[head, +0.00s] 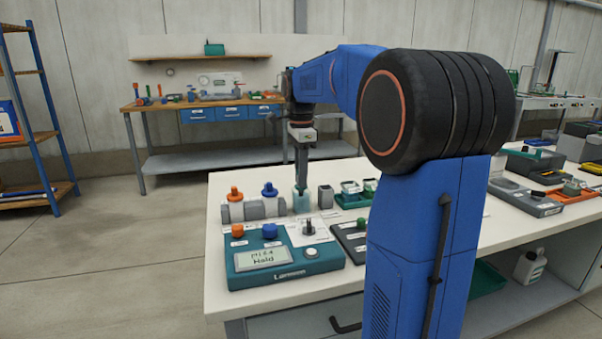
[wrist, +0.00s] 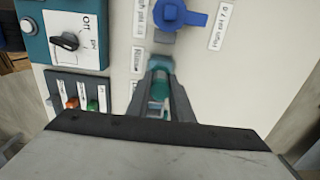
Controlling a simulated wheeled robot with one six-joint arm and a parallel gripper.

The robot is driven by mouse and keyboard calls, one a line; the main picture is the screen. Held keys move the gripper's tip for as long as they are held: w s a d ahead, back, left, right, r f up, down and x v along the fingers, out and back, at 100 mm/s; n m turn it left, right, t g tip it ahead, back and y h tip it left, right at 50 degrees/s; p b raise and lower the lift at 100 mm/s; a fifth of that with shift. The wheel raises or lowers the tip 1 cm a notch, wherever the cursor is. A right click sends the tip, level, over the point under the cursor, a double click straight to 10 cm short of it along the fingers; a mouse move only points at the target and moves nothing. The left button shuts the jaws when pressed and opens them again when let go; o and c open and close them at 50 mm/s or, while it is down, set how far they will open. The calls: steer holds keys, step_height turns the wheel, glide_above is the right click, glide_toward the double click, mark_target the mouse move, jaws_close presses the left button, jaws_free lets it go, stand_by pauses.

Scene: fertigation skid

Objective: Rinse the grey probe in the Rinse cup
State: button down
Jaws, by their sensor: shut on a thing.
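My gripper (head: 301,168) points straight down over the teal, see-through Rinse cup (head: 301,200) at the back of the white bench. Its fingers are shut on the grey probe, which is mostly hidden between them. In the wrist view my gripper (wrist: 160,88) has a teal rounded shape between and under its fingers, which looks like the Rinse cup (wrist: 159,85). A "Rinse" label lies just left of it. The probe's tip is hidden, so I cannot tell how deep it sits in the cup.
An orange-capped item (head: 235,193) and a blue-capped item (head: 269,189) stand left of the cup. A grey holder (head: 325,196) stands close on its right. A teal meter (head: 284,262), its display reading "Hold", lies in front.

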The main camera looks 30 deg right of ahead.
steer(key=shift+r, duration=0.2)
steer(key=shift+r, duration=0.6)
steer(key=shift+f, duration=0.15)
steer(key=shift+f, duration=0.65)
steer(key=shift+r, duration=0.15)
steer(key=shift+r, duration=0.65)
steer(key=shift+f, duration=0.15)
steer(key=shift+f, duration=0.65)
steer(key=shift+r, duration=0.15)
